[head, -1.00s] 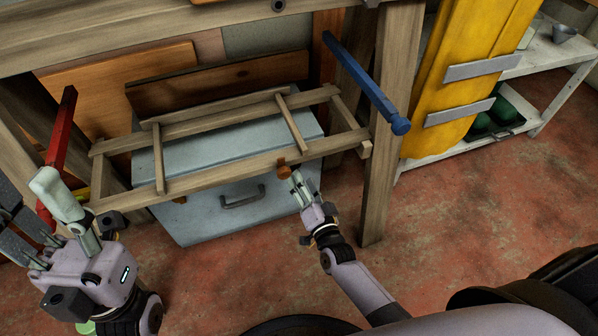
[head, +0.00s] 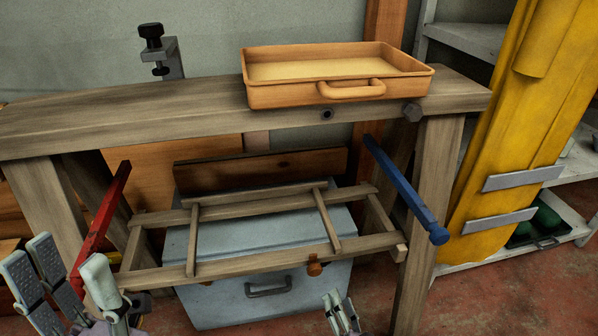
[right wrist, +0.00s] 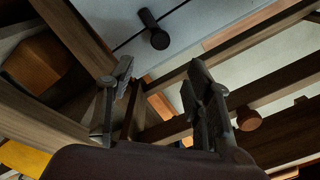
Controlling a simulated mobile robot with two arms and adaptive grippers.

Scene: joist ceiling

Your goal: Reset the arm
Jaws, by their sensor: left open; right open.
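My left gripper (head: 70,272) is at the lower left of the head view. Its grey-padded fingers are apart with nothing between them, beside the lower end of a red bar (head: 104,212). My right gripper (head: 342,312) shows at the bottom edge of the head view, below and right of a small orange-brown knob (head: 314,267) on the bench's lower wooden frame (head: 260,256). In the right wrist view my right gripper's (right wrist: 160,88) two fingers are spread and empty, with wooden bars behind them. The rest of both arms is mostly out of view.
A wooden workbench (head: 180,115) carries an orange tray (head: 290,96) and a black clamp (head: 153,45). A blue bar (head: 405,190) juts out at its right. A grey-blue box (head: 220,305) with a handle stands underneath. A yellow panel (head: 520,130) and shelf are at right.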

